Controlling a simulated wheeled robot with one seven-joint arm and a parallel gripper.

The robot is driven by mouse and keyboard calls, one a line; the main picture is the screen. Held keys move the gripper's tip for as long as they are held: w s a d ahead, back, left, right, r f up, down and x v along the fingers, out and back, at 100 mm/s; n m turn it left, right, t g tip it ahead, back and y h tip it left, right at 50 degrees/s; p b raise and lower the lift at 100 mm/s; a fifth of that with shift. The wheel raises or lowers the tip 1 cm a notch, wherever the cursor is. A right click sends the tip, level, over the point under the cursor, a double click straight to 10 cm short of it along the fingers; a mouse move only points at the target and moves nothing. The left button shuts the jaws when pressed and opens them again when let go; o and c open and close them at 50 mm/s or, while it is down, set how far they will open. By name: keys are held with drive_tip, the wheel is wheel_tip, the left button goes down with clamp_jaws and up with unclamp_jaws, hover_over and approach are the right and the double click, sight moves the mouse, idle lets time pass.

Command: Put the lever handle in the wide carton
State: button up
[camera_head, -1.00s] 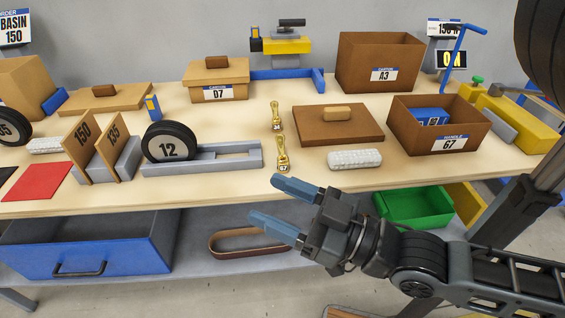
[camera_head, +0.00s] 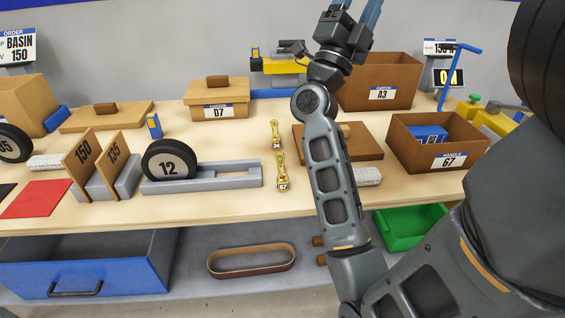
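Two small brass, handle-like pieces stand on the bench, one tagged 34 (camera_head: 276,135) and a nearer one tagged 67 (camera_head: 282,172). I cannot tell which is the lever handle. An open brown carton (camera_head: 405,150) labelled HANDLE 67 stands at the right with a blue item inside. A taller open carton A3 (camera_head: 405,75) stands behind it; which one is called wide is unclear. My gripper (camera_head: 362,6) is raised at the top edge, in front of the wall and left of carton A3. Its blue fingers are apart, with tips cut off by the frame.
My arm crosses in front of a brown lid (camera_head: 372,142) and a white block (camera_head: 368,176). A grey fixture with wheel 12 (camera_head: 169,161) lies left of the brass pieces. Carton D7 (camera_head: 218,98) is lidded. Bare bench surrounds the brass pieces.

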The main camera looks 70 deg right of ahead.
drive_tip(key=s+d+f+m+g+y, duration=0.3)
drive_tip(key=s+d+m+g+y, duration=0.2)
drive_tip(key=s+m+g+y, duration=0.35)
drive_tip(key=m+t+y, duration=0.3)
drive_tip(key=t+y, duration=1.5)
drive_tip(key=t, duration=0.3)
hover_over(283, 173)
drive_tip(key=a, duration=0.1)
wheel_tip(283, 173, down, 30)
drive_tip(key=f, duration=0.1)
drive_tip(key=shift+g+h, duration=0.25)
drive_tip(key=shift+s+a+f+p, duration=0.1)
drive_tip(key=shift+f+p, duration=0.35)
drive_tip(key=shift+f, duration=1.25)
drive_tip(key=shift+s+f+p, duration=0.1)
drive_tip(key=shift+f+p, duration=0.3)
drive_tip(key=shift+f, duration=1.25)
drive_tip(key=shift+m, duration=0.25)
drive_tip(key=shift+c, duration=0.4)
clamp_jaws()
